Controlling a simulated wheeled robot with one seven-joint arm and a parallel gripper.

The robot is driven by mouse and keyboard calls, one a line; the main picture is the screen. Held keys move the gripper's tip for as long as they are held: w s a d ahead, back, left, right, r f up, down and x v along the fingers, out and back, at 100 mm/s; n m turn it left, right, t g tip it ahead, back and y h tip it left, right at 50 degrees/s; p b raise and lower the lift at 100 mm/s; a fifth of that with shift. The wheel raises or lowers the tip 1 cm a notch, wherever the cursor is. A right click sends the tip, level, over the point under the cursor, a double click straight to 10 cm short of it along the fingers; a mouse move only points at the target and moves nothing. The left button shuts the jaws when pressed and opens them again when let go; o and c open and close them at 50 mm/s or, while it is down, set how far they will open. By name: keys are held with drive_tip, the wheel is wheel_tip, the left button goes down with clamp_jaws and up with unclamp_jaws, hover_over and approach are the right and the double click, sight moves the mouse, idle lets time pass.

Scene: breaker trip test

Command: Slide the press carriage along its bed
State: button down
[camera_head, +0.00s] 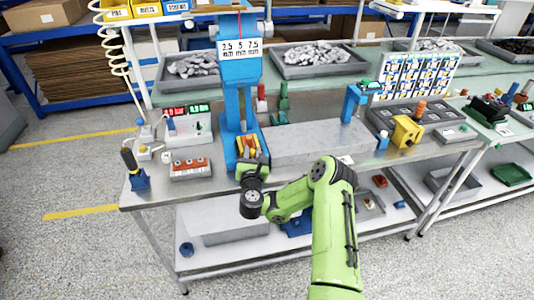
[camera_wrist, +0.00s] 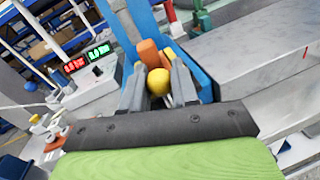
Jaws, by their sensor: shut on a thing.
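The blue press (camera_head: 229,95) stands on the metal bench, with a label reading 2.5, 5, 7.5 mm on its head. At its foot is the carriage (camera_head: 247,143), an orange and yellow part on a blue bed. My gripper (camera_head: 251,160) reaches in from the front at the press foot. In the wrist view my gripper (camera_wrist: 157,86) has its fingers on both sides of a yellow knob (camera_wrist: 159,82) and is shut on it. An orange cylinder (camera_wrist: 149,53) stands just behind the knob. The fingers and wrist hide most of the bed.
A white control box (camera_head: 188,128) with red and green displays and a block with orange tops (camera_head: 190,169) stand left of the press. A long grey block (camera_head: 315,142) lies to its right. A yellow device (camera_head: 407,131) sits farther right. Grey part trays (camera_head: 320,62) are behind.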

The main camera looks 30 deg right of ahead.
drive_tip(key=shift+w+a, duration=0.2)
drive_tip(key=shift+a, duration=0.45)
drive_tip(key=c, duration=0.9)
unclamp_jaws()
drive_tip(key=shift+a, duration=0.2)
drive_tip(key=shift+d, duration=0.1)
drive_tip(key=b+v, duration=1.5)
drive_tip(key=shift+s, duration=0.4)
